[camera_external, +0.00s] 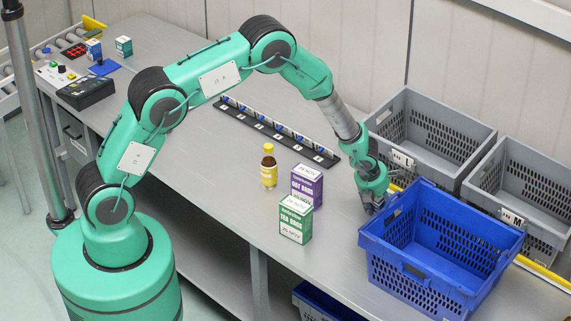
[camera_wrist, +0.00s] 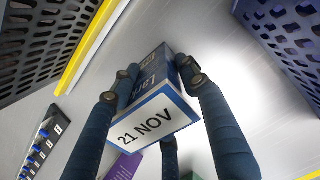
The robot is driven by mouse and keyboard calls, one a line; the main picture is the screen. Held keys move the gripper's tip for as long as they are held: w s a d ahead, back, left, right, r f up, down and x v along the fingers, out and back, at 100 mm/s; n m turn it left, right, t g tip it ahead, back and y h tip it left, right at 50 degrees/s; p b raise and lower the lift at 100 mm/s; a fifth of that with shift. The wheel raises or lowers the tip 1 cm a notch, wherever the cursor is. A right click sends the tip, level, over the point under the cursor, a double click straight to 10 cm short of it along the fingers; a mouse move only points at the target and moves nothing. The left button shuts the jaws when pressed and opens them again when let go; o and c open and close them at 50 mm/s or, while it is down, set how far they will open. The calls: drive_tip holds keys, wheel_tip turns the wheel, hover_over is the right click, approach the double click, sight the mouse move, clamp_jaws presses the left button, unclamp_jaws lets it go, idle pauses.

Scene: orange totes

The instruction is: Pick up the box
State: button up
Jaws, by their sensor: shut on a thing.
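A blue box (camera_wrist: 158,112) with a white panel reading "21 NOV" is between the fingers of my gripper in the wrist view. My gripper (camera_wrist: 160,76) is shut on it, with dark fingers along its sides. In the external view my gripper (camera_external: 372,204) points down at the table, just left of the blue crate; the held box can hardly be made out there. A green tea bags box (camera_external: 295,222) and a purple oat bars box (camera_external: 306,186) stand upright to the left. I cannot tell whether the held box touches the table.
The blue crate (camera_external: 366,243) is close on the right, with grey crates (camera_external: 474,163) behind. A yellow-capped bottle (camera_external: 269,168) stands by the boxes. A dark numbered rail (camera_external: 280,132) lies further back. The table (camera_external: 195,160) left of the boxes is clear.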

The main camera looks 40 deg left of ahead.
idle(0.3)
drive_tip(key=shift+r, duration=1.8)
drive_tip(key=s+a+r+b, duration=0.1)
drive_tip(key=s+a+b, duration=0.3)
drive_tip(key=s, duration=1.1)
drive_tip(key=shift+a+r, duration=0.15)
drive_tip(key=shift+a, duration=0.35)
drive_tip(key=shift+r, duration=0.15)
